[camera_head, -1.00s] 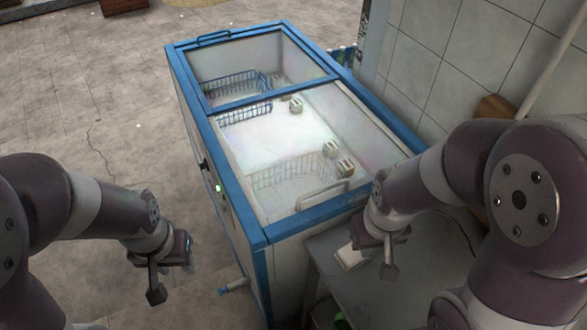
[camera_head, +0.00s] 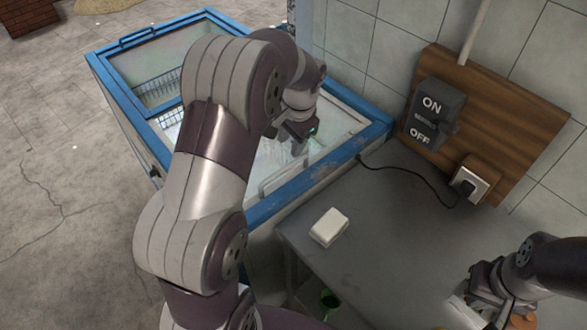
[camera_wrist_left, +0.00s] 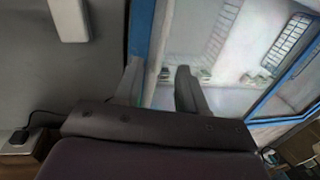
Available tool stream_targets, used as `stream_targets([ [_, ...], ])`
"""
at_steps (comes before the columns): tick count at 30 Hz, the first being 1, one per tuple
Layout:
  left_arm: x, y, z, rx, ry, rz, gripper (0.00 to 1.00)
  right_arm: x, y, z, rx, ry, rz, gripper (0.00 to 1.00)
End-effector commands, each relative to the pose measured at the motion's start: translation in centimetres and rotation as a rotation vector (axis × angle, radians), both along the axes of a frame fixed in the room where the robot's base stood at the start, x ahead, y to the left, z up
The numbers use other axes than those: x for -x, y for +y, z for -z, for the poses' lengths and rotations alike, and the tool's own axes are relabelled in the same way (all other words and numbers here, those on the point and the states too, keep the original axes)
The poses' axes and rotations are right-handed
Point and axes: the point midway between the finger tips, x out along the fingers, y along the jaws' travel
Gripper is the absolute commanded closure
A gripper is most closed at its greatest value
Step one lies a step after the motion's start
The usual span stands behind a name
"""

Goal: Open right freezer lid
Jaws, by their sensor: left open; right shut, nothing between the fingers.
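The chest freezer has a blue rim (camera_head: 112,85) and two glass lids. The right lid (camera_head: 335,122) is the near one and lies closed, partly hidden behind my left arm. Its pale bar handle (camera_head: 285,174) runs beside the near blue edge. My left gripper (camera_head: 299,146) is open above the right lid, close to the handle; I cannot tell whether it touches it. In the left wrist view the open fingers (camera_wrist_left: 158,84) straddle the blue rim's inner edge, with nothing clearly between them. My right gripper (camera_head: 474,292) is shut and empty at the lower right.
A grey table (camera_head: 370,255) stands against the freezer's near end, with a white block (camera_head: 329,226) on it. A wooden board (camera_head: 520,110) on the tiled wall carries an ON/OFF switch box (camera_head: 433,112) and a socket (camera_head: 470,186) with a black cable.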

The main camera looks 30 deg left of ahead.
Motion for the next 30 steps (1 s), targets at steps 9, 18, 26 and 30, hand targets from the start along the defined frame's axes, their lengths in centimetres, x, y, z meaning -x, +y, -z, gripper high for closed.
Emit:
stream_targets([
  [9,-0.8,1.6,5.9,-0.007,0.007,0.009,0.59,0.0,0.0,-1.4,0.0,-0.001,0.0,1.0],
  [18,-1.2,2.5,11.5,-0.007,0.002,0.007,0.59,0.0,0.0,-2.2,0.0,-0.001,0.0,1.0],
  [26,-1.3,2.7,12.2,-0.008,-0.002,0.008,0.59,0.0,0.0,-2.2,0.0,0.0,0.0,1.0],
  [30,-1.3,2.6,12.2,-0.007,-0.001,0.008,0.79,0.0,0.0,-2.2,0.0,0.0,0.0,1.0],
])
